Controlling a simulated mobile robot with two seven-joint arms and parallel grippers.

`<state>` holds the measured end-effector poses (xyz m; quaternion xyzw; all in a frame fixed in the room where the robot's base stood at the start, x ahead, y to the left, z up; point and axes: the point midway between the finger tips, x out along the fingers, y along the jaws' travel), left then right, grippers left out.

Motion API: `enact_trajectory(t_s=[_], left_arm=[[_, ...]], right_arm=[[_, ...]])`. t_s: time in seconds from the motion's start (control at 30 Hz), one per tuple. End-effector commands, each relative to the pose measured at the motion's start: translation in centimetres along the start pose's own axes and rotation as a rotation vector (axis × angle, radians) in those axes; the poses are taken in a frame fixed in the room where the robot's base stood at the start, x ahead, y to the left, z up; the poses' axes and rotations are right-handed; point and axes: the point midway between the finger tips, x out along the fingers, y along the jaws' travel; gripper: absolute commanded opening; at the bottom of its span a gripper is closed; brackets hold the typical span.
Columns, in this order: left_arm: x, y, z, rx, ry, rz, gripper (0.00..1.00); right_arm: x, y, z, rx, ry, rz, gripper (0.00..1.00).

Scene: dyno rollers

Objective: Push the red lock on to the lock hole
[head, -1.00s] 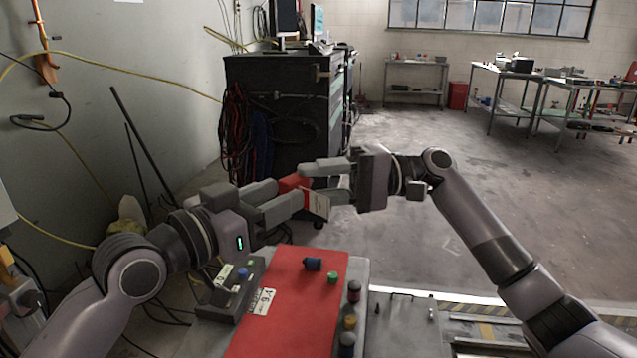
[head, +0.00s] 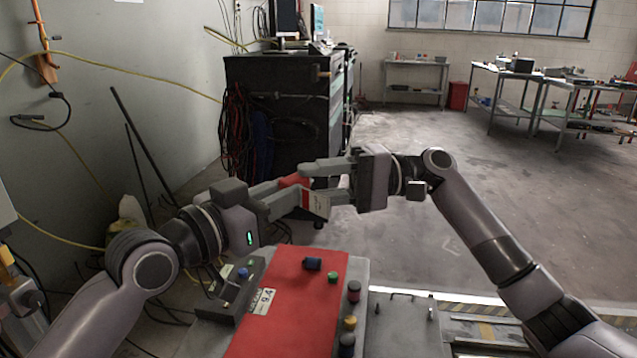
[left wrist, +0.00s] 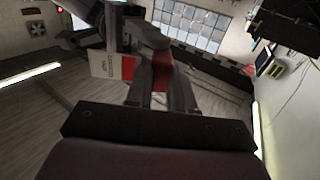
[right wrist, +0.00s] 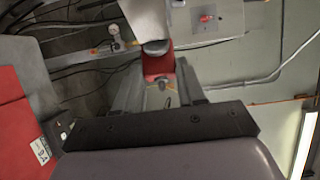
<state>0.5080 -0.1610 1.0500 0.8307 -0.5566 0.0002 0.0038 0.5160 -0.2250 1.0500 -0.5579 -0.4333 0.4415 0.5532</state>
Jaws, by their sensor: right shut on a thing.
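A red lock (head: 294,181) with a white-and-red tag (head: 316,204) is held up in the air above the far end of the red panel. My right gripper (head: 312,183) comes from the right and is shut on the lock. Its fingers also flank the lock (right wrist: 158,66) in the right wrist view. My left gripper (head: 291,196) comes from the left, with its fingers around or beside the lock. In the left wrist view the lock (left wrist: 163,70) shows between those fingers, and I cannot tell whether they grip it. I cannot make out the lock hole.
Below stands the red panel (head: 285,310) with blue, green, yellow and dark knobs. A grey box with a blue button (head: 243,273) sits at its left. A black cabinet (head: 275,120) stands behind the grippers. Open floor (head: 490,190) lies to the right.

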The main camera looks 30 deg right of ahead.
Motion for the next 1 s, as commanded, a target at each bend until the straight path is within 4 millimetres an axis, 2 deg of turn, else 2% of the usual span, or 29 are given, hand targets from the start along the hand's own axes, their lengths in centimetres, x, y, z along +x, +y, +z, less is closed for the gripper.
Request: enact_trajectory(t_s=[0.03, 0.1, 0.47, 1.0], left_arm=[[0.0, 0.0, 0.0, 0.0, 0.0, 0.0, 0.0], [0.0, 0.0, 0.0, 0.0, 0.0, 0.0, 0.0], [0.0, 0.0, 0.0, 0.0, 0.001, 0.0, 0.0], [0.0, 0.0, 0.0, 0.0, 0.001, 0.0, 0.0]], right_arm=[[0.0, 0.0, 0.0, 0.0, 0.001, -0.001, 0.46], [0.0, 0.0, 0.0, 0.0, 0.001, -0.001, 0.69], [-0.3, 0.0, 0.0, 0.001, 0.001, 0.001, 0.69], [-7.3, 0.0, -0.1, 0.001, 0.003, 0.0, 0.69]])
